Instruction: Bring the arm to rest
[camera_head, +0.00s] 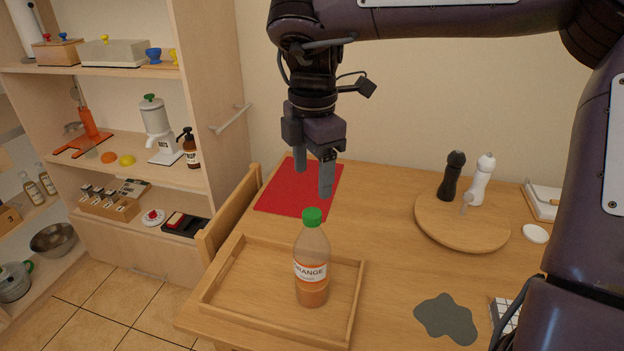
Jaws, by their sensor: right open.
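My right arm reaches in from the right across the top of the head view. Its gripper (316,185) points down above the table, over the red mat (283,203) as seen here. The jaws are open and hold nothing. A bottle labelled orange (312,246) with a green cap stands upright in the wooden tray (233,310), just below the gripper in the picture. The fingertips look apart from the cap. My left gripper is not in view.
A round wooden board (440,235) bears a black mill (452,176) and a white mill (481,180). A dark grey blob-shaped piece (446,319) lies at the front. A chair (230,217) stands at the table's left edge, beside shelves (140,175) of kitchen things. The middle of the table is clear.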

